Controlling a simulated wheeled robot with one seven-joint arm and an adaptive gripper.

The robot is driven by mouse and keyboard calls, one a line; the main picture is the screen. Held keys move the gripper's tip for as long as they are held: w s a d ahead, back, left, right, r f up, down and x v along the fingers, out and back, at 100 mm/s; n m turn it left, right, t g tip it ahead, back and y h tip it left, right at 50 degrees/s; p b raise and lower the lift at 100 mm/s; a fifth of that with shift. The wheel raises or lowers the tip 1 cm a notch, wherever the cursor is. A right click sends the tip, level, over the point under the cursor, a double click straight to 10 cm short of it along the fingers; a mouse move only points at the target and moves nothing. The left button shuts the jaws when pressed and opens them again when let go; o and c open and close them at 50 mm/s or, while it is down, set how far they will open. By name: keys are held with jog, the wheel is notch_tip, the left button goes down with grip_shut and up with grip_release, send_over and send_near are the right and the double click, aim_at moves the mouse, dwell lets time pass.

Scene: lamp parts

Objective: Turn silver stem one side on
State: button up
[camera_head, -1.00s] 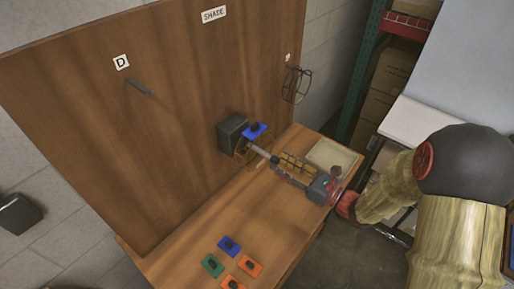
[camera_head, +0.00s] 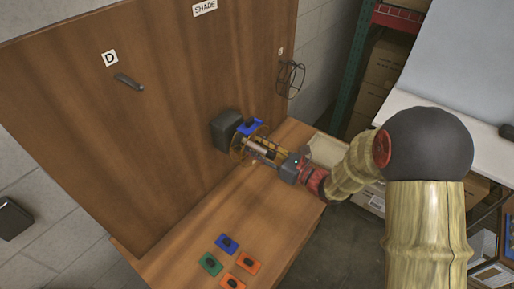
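The silver stem (camera_head: 258,149) is a short, pale, roughly level rod in front of the dark grey box (camera_head: 227,131) on the wooden panel. A thin yellowish ring or cage (camera_head: 236,152) sits around it near the box. My gripper (camera_head: 266,153) reaches in from the right, with its fingers at the stem's free end. The fingers, the stem and the yellowish frame overlap at this size. I cannot tell whether the fingers are closed on the stem.
A blue piece (camera_head: 249,127) sits just above the stem by the box. Several coloured tiles, including a green one (camera_head: 210,264), lie at the bench's front. A pale tray (camera_head: 328,150) is behind my gripper. A black wire shade (camera_head: 291,78) and a dark peg (camera_head: 129,82) are on the panel.

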jog(key=shift+c, duration=0.4)
jog(key=c, duration=0.7)
grip_shut()
